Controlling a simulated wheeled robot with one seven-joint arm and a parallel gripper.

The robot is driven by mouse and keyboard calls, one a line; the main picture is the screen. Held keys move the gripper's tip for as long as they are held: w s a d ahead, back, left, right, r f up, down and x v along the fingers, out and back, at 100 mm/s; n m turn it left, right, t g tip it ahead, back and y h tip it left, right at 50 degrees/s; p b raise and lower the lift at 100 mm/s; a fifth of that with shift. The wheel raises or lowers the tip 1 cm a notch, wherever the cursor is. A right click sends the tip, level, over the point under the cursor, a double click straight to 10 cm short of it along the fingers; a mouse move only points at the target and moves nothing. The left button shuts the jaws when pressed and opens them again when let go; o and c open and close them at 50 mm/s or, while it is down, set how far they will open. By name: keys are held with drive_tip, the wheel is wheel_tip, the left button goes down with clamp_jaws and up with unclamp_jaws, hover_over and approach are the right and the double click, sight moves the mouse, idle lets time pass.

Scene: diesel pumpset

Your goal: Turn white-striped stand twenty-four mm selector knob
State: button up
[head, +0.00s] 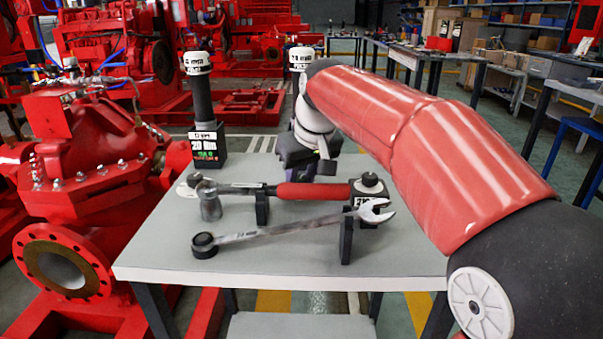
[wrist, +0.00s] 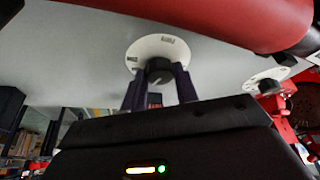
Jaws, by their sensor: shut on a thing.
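In the wrist view, a black selector knob (wrist: 159,70) sits on a round white dial plate (wrist: 140,48) with small dark marks. The two dark fingers of my gripper (wrist: 160,84) are shut on the knob, one on each side. I cannot make out a white stripe on the knob or the size label on its stand. In the head view my gripper (head: 312,166) is low over the back of the grey table (head: 150,262), behind a red-handled wrench; the held knob is hidden there.
The red-handled wrench (head: 312,191) and a steel spanner (head: 300,227) rest on black supports in front of my gripper. Another knob (head: 370,180) stands at right. A tall white-topped post (head: 201,98) stands at back left. A red pump (head: 80,165) is left of the table.

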drive_tip(key=o, duration=1)
drive_tip(key=shift+r, duration=0.15)
drive_tip(key=p+v, duration=0.1)
drive_tip(key=v, duration=0.6)
drive_tip(key=shift+s+r, duration=0.15)
drive_tip(key=shift+r, duration=0.1)
